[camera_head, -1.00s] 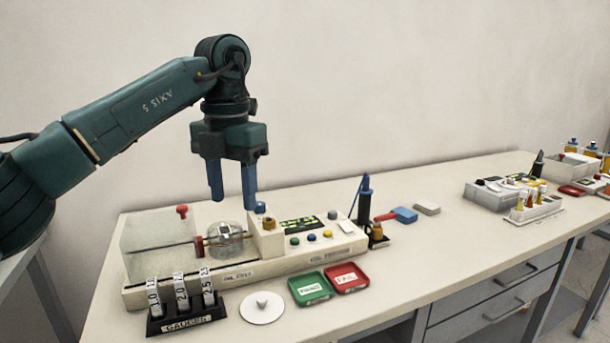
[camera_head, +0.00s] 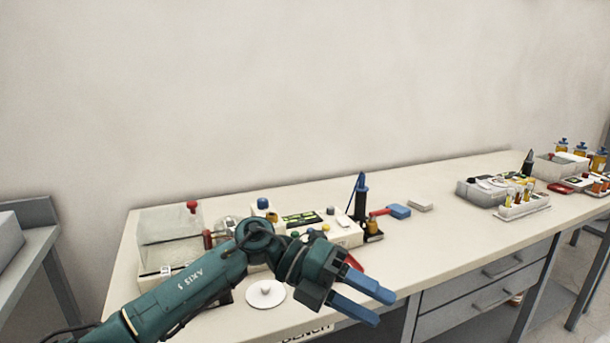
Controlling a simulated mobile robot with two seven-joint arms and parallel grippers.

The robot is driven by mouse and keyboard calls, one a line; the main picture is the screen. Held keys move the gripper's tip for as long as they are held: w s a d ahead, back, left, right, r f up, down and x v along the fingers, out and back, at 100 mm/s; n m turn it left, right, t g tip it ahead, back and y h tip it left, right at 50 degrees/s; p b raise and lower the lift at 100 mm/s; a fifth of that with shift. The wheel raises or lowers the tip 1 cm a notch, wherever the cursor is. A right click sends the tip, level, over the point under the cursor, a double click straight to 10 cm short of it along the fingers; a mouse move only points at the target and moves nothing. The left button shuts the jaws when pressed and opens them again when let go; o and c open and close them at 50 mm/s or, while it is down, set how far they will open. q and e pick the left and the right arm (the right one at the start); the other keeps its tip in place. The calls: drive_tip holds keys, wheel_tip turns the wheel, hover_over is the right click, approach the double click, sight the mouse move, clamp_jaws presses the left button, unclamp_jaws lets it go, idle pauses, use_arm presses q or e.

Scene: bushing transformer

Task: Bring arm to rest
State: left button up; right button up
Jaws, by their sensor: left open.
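My left arm comes in from the bottom left, low over the front of the bench. My left gripper (camera_head: 376,304) has two blue fingers spread apart with nothing between them, and it points to the lower right past the bench's front edge. The arm and gripper hide much of the test machine (camera_head: 345,236), the gauge rack and most of the trays. A sliver of the red tray (camera_head: 355,261) shows behind the gripper. My right gripper is not in view.
The white bench (camera_head: 450,226) carries a white round dish (camera_head: 265,294), a blue-topped tool in a stand (camera_head: 361,198), a blue block (camera_head: 399,211) and a grey box (camera_head: 487,195). Drawers (camera_head: 490,283) are below. A grey side table (camera_head: 35,233) stands at the left.

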use_arm(q)
drive_tip(key=a+f+n+t+y+p, duration=0.1)
drive_tip(key=a+f+n+t, duration=0.5)
drive_tip(key=n+t, duration=0.8)
drive_tip(key=a+f+n+t+y+p, duration=0.15)
drive_tip(key=a+f+n+t, duration=0.6)
drive_tip(key=n, duration=1.05)
drive_tip(key=s+a+f+n+g+y, duration=0.2)
drive_tip(key=s+a+f+n+y, duration=0.1)
drive_tip(key=s+a+f+n, duration=0.1)
drive_tip(key=s+a+f+n+g+y+p, duration=0.1)
drive_tip(key=s+a+f+n+g+y, duration=0.2)
drive_tip(key=s+f, duration=0.6)
drive_tip(key=s+a+n+y, duration=0.1)
drive_tip(key=a, duration=0.1)
drive_tip(key=shift+s+a+f, duration=0.3)
drive_tip(key=shift+s+a, duration=0.05)
drive_tip(key=shift+s, duration=0.05)
drive_tip(key=shift+y, duration=0.25)
